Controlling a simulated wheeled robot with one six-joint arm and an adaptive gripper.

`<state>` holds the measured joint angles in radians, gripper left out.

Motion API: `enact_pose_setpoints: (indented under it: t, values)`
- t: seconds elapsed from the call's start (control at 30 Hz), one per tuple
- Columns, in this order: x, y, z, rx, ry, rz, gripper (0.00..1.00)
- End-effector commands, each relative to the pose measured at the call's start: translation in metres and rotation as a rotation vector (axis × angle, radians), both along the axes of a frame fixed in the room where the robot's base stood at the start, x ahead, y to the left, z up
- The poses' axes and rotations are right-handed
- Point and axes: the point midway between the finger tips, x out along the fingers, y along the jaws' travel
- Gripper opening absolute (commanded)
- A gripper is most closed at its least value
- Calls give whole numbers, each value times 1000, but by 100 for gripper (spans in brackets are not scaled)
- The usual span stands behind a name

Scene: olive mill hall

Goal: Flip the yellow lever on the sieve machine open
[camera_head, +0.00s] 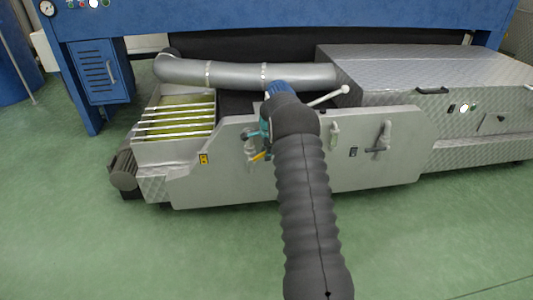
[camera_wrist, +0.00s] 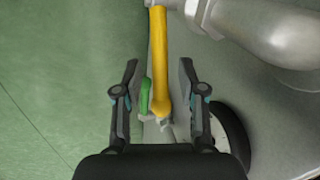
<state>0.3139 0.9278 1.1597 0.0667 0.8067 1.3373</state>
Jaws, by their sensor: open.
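The yellow lever (camera_wrist: 159,62) runs up the middle of the wrist view, from between my fingers to the top edge. My gripper (camera_wrist: 157,85) is open, with one finger on each side of the lever's lower part. Gaps show between the lever and both fingers. A short green handle (camera_wrist: 145,95) sits between the lever and the left finger. In the head view, part of the yellow lever (camera_head: 259,155) shows on the front panel of the grey sieve machine (camera_head: 225,180). My arm hides much of the gripper there.
A grey pipe (camera_wrist: 270,32) passes close to the lever at the upper right of the wrist view. A dark round part (camera_wrist: 229,135) lies beside the right finger. Green floor (camera_head: 90,245) in front of the machine is clear.

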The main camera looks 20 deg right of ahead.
Motion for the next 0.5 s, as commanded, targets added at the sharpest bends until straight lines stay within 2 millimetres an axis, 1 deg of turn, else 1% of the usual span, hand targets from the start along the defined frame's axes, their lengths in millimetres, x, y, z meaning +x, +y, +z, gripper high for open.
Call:
enact_pose_setpoints:
  t: [0.13,0.4,0.47,0.5]
  values:
    - [2,0,-7,0,1,0,40]
    - [2,0,-8,0,0,0,40]
    - [2,0,-7,0,0,0,26]
    - [2,0,-7,0,0,0,16]
